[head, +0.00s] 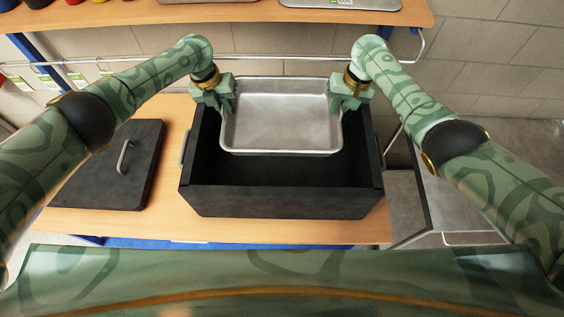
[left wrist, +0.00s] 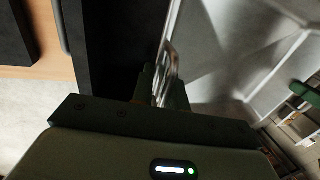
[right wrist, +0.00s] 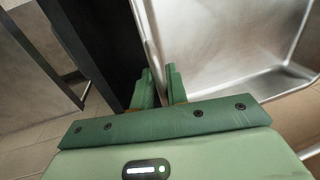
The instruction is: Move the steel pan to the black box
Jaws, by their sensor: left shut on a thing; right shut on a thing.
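The steel pan (head: 281,122) is a shallow silver rectangular tray, held roughly level over the back part of the open black box (head: 280,203). Its near edge lies inside the box's outline; I cannot tell if it touches the box. My left gripper (head: 227,104) is shut on the pan's left rim, and my right gripper (head: 336,104) is shut on its right rim. In the left wrist view the pan (left wrist: 225,50) rises from between the fingers. In the right wrist view the pan (right wrist: 225,45) lies right of the fingers, beside the dark box wall.
A black lid (head: 108,168) with a grey handle lies on the wooden table (head: 250,232) left of the box. A rail (head: 290,58) runs behind, under a wooden shelf (head: 230,14). A metal surface (head: 470,200) stands at the right. The front of the box's inside is empty.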

